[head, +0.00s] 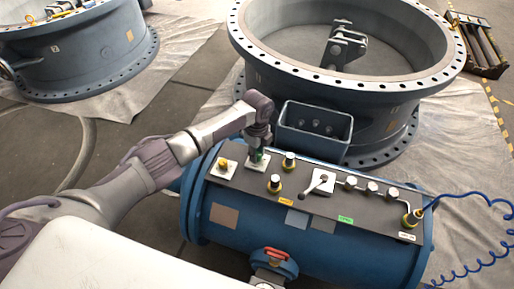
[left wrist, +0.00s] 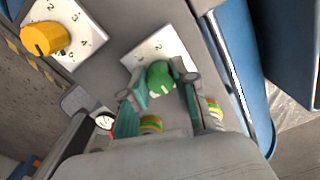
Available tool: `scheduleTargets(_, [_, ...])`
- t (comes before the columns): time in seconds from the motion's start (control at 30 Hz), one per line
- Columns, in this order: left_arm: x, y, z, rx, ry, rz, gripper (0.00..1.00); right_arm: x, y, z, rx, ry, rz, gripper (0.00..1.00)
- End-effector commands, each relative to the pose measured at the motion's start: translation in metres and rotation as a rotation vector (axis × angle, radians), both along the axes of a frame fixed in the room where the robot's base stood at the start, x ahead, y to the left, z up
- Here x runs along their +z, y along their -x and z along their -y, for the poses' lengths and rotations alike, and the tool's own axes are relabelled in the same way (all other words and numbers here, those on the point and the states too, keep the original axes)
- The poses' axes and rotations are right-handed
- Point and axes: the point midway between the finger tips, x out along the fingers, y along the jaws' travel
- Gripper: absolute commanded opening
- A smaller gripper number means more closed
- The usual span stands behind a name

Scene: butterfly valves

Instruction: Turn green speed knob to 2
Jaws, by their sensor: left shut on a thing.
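The green speed knob (left wrist: 160,77) sits on a white square plate (left wrist: 153,46) with printed numbers, of which a 2 shows above the knob. In the head view, the plate (head: 256,166) is on the left part of the dark panel. My left gripper (head: 258,154) points down over it from above. In the left wrist view, the fingers of my left gripper (left wrist: 162,84) stand on both sides of the green knob and are shut on it. A white pointer mark shows on the knob's near side. The fingers and palm hide part of the plate. My right gripper is not in view.
A yellow knob (left wrist: 45,38) on its own numbered plate is close by on the left. A coiled blue cable (head: 470,262) hangs at right.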

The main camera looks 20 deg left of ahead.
Motion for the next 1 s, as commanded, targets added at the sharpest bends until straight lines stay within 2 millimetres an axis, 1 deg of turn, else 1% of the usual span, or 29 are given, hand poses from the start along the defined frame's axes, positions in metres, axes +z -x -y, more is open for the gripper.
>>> scheduleTargets(0.03, [0.005,0.000,0.001,0.045,0.002,-0.002,0.00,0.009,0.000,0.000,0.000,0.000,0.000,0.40])
scheduleTargets(0.3, [0.004,0.001,0.001,0.301,0.002,-0.001,0.00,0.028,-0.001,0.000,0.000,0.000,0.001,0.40])
scheduleTargets(1.0, [0.003,0.002,0.001,0.966,-0.001,-0.001,0.00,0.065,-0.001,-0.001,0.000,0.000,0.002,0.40])
